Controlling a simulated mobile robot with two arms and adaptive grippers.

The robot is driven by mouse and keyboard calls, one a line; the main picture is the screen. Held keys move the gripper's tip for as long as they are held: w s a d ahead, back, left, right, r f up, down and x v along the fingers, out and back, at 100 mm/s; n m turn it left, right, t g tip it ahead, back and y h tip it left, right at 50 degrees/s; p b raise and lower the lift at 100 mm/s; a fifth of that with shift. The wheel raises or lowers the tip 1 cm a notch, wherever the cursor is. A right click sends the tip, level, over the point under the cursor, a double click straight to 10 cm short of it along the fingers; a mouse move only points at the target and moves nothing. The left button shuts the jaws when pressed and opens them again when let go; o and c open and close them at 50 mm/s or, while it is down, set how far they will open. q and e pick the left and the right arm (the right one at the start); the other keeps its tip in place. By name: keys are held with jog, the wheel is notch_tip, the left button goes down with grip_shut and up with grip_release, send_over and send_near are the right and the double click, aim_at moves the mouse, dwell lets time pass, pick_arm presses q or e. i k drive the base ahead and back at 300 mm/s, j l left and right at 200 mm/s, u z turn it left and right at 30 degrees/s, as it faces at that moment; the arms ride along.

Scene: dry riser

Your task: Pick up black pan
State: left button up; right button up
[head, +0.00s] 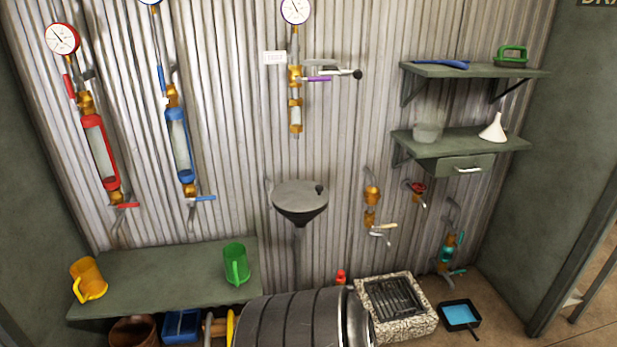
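A black pan (475,328) lies on the floor at the lower right of the head view. It is shallow and square, with bright blue in it and a short dark handle pointing towards the bottom of the picture. It stands just right of the stone-edged floor drain and apart from it. Nothing covers it. Neither of my grippers is in view.
The grated drain (407,284) has a raised stone rim. A green bench (165,270) at left bears a yellow jug (88,279) and a green jug (236,264). A teal valve pipe (447,254) hangs above the pan. A green-grey side wall (540,170) stands right.

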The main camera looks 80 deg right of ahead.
aim_at(460, 314)
jog(key=k+z, duration=0.15)
jog(key=z, duration=3.85)
